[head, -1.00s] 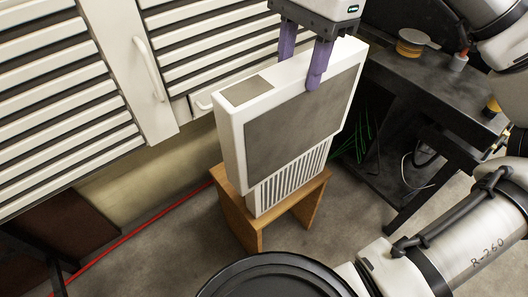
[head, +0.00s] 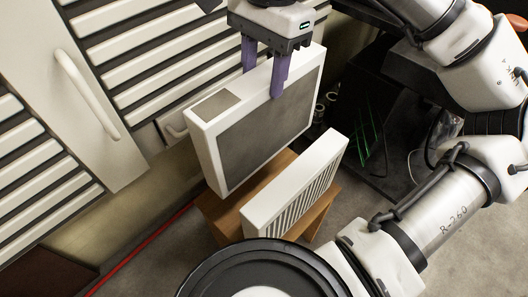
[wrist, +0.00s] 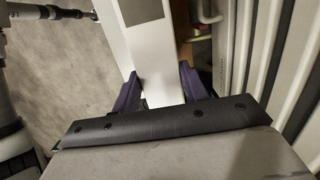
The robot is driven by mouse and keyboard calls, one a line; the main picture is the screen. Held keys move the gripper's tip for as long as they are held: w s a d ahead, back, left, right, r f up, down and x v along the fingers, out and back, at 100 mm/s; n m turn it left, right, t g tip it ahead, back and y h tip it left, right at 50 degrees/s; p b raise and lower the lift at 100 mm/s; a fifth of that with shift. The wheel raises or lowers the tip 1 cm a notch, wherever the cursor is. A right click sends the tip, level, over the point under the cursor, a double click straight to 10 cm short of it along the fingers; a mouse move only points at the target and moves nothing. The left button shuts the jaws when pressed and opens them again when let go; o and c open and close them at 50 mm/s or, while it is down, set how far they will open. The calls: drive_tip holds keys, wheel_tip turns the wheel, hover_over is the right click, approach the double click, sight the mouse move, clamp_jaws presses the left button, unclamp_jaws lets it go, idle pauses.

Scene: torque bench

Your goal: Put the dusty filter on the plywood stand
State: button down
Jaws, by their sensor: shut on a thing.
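The dusty filter (head: 262,128) is a white-framed panel with a grey-brown face and a small grey patch on its top left. My gripper (head: 265,80) has its purple fingers shut on the filter's top edge and holds it upright. In the wrist view the filter (wrist: 150,45) runs between the fingers (wrist: 160,85). The plywood stand (head: 222,215) is below. The filter's lower edge is over or near the stand's left, far part; I cannot tell whether they touch.
A second white panel with a slatted face (head: 296,188) stands on the stand, on the near side of the filter. A louvred white cabinet (head: 140,60) with handles is at the left, close to the filter. A dark bench (head: 345,85) is at the right.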

sight(263, 139)
wheel_tip(263, 139, down, 16)
drive_tip(key=b, duration=0.3)
drive_tip(key=shift+f+b, duration=0.25)
drive_tip(key=shift+b, duration=0.25)
drive_tip(key=c, duration=0.8)
unclamp_jaws()
drive_tip(key=shift+r, duration=0.1)
drive_tip(key=shift+o, duration=0.2)
drive_tip(key=shift+r, duration=0.15)
wheel_tip(263, 139, up, 12)
drive_tip(key=w+d+p, duration=0.1)
drive_tip(key=p, duration=0.2)
